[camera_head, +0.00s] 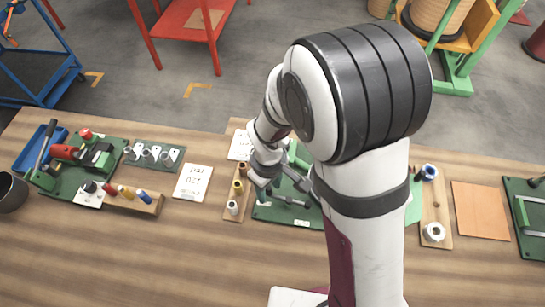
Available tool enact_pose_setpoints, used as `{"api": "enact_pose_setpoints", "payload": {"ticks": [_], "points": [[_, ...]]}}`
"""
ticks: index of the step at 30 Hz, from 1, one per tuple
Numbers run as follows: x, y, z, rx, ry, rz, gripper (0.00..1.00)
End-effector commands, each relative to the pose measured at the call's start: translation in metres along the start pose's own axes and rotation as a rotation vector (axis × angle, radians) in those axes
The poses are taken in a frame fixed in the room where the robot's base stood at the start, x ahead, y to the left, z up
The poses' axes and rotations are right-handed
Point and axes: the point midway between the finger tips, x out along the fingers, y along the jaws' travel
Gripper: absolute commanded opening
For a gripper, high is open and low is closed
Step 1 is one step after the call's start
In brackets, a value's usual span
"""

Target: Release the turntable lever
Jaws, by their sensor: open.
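My gripper (268,182) is over a green base plate (270,211) in the middle of the bench. It points down, is open, and no object shows between its fingers. A grey bar-like part (291,201) lies on the plate just right of my gripper; I cannot tell whether it is the turntable lever or whether they touch. My arm hides much of the plate and what stands on it. At the far left, a green fixture (70,175) carries a long dark-handled lever (46,143), standing tilted, well apart from my gripper.
A wooden rack with small spools (237,195) stands close left of my gripper. A paper card (193,182) and a rack of coloured pieces (135,198) lie farther left. Right of my arm are a spool board (433,210) and an orange sheet (482,210). The front left bench is clear.

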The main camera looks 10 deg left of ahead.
Motion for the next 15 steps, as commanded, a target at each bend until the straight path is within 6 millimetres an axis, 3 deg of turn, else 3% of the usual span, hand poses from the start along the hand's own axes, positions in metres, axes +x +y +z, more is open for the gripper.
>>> {"api": "enact_pose_setpoints", "payload": {"ticks": [6, 15], "points": [[0.0006, 0.0, 0.0001, 0.001, 0.0, 0.0, 0.49], [0.0003, 0.0, 0.0001, 0.001, 0.0, 0.0, 0.0]]}}
